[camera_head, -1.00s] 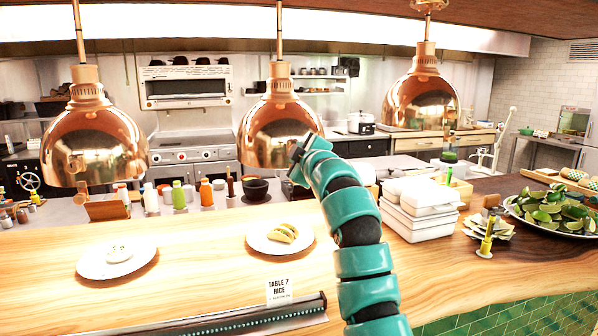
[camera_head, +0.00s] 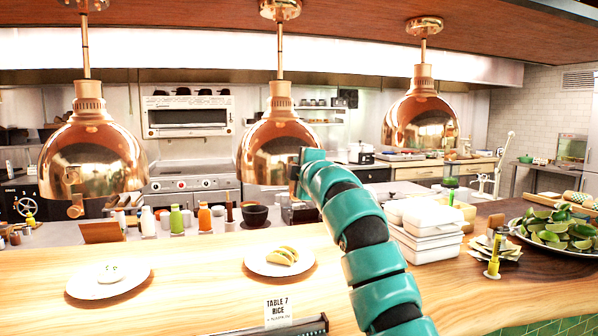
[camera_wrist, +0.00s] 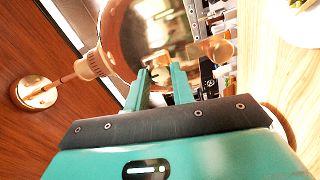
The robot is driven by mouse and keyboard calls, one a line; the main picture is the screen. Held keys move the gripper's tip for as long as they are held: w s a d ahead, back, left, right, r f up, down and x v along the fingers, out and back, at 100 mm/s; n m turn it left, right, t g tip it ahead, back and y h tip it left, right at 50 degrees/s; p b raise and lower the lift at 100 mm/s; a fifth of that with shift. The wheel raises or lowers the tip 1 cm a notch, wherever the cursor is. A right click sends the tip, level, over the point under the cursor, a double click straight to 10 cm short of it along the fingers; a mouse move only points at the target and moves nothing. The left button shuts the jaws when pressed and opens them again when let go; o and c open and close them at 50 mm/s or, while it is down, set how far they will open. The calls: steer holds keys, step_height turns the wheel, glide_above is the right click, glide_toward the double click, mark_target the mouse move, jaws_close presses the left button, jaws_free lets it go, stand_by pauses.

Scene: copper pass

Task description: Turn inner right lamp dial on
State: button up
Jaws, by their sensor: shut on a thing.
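The copper heat lamp (camera_head: 268,145) in the middle of the head view hangs over the wooden counter. My gripper (camera_head: 297,176) is up against its lower right side, with the fingers mostly hidden by my wrist. In the wrist view the same lamp (camera_wrist: 125,35) lies sideways, with its stem to the left. I cannot tell the dial's setting.
Copper lamps also hang at the left (camera_head: 92,155) and right (camera_head: 420,118). Below, the counter (camera_head: 200,300) holds a plate with tacos (camera_head: 278,272), a plate at the left (camera_head: 85,284), stacked white containers (camera_head: 428,245) and a lime platter (camera_head: 562,250).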

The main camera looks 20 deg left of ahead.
steer(key=shift+f, duration=0.1)
steer(key=o, duration=1)
steer(key=b+v, duration=0.4)
steer(key=v, duration=1.3)
steer(key=shift+s, duration=0.2)
